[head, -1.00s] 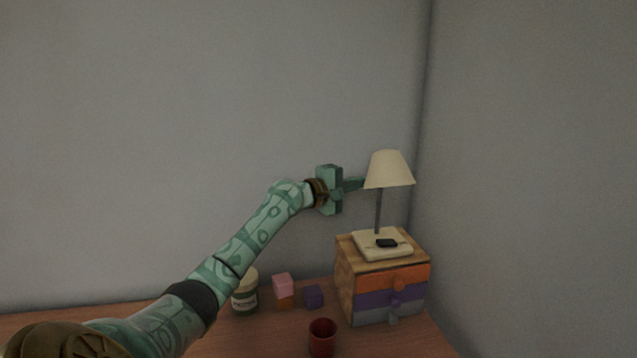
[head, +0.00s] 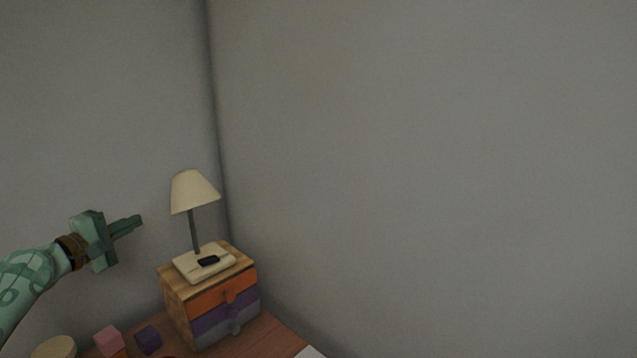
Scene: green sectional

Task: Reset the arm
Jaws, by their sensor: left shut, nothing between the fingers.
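My left arm comes in from the left edge. My left gripper (head: 128,226) is shut and empty, its fingers pointing right toward the lamp (head: 193,192). It hangs in the air left of the lamp's shade, with a gap between them in the picture. My right gripper is not in view.
The lamp stands on a small chest (head: 213,302) with orange, purple and grey drawers. A black object (head: 208,261) lies on its base. A purple cube (head: 148,340), a pink block (head: 109,340) and a jar lid (head: 54,348) are at bottom left. Grey walls meet behind the lamp.

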